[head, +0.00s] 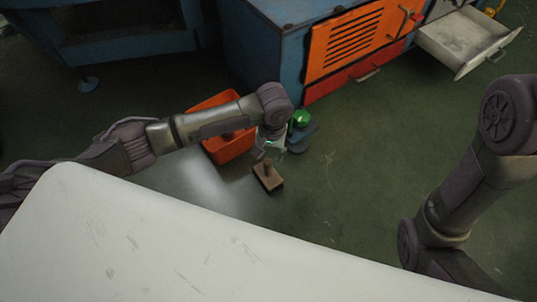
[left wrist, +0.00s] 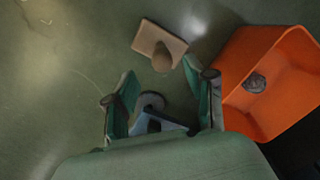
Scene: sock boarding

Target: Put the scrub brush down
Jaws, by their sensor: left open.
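The scrub brush, a brown block with a rounded knob handle, lies on the floor in the head view (head: 270,181), just below my left gripper (head: 268,150). It also shows in the left wrist view (left wrist: 145,38), beyond the fingertips, with its knob toward the gripper. My left gripper (left wrist: 160,72) is open in that view, its green-faced fingers spread apart, with a clear gap between the tips and the brush. My right arm shows at the right of the head view, but its gripper is out of view.
An orange bin (head: 229,152) stands left of the brush; a grey item (left wrist: 256,83) lies in it. A green object (head: 301,118) and a dark blue-grey one (head: 304,134) are behind the gripper. A blue cabinet (head: 262,55) stands behind. Floor right of the brush is clear.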

